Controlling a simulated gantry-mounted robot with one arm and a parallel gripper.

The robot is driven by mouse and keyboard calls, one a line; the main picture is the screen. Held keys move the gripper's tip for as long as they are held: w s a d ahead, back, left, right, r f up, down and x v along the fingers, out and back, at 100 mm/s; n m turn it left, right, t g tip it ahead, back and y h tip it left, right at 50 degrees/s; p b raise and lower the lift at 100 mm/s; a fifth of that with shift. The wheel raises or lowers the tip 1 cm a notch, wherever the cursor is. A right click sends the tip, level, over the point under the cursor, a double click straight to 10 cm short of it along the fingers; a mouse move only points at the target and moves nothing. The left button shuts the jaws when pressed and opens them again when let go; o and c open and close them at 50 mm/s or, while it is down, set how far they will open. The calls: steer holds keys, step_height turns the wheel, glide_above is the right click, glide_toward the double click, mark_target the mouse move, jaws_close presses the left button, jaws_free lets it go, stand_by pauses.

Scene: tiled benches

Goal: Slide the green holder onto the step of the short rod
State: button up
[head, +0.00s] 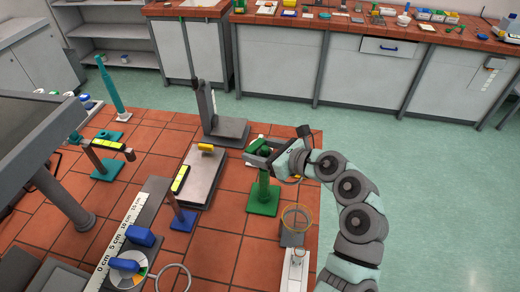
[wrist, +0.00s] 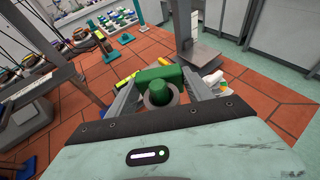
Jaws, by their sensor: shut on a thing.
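My gripper (head: 260,157) is shut on the green holder (wrist: 158,73), which shows as a green block between the two fingers in the wrist view. A grey ring with a green round top (wrist: 161,92) inside it lies just on the near side of the block. In the head view a green rod stands upright on a green base (head: 263,201), directly below the gripper. The gripper is at the rod's upper end and partly hides the holder and rod top. The rod's step is hidden, and I cannot tell how far the ring sits down on it.
A grey plate stand (head: 226,130) is behind the gripper. A grey flat box (head: 203,178) with a blue-based stand (head: 183,220) is to the left. Teal stands (head: 104,169) are further left. A wire ring (head: 297,216) over a grey block is close at front right.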

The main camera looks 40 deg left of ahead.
steer(key=shift+f+b, duration=0.75)
steer(key=shift+f, duration=0.3)
steer(key=shift+b, duration=0.4)
steer(key=shift+f+b, duration=0.3)
steer(key=shift+b, duration=0.3)
stand_by(0.7)
steer(key=o, duration=1.7)
steer(key=shift+c, duration=0.2)
steer(key=v, duration=1)
steer(key=shift+d, duration=0.4)
steer(key=shift+r, duration=0.1)
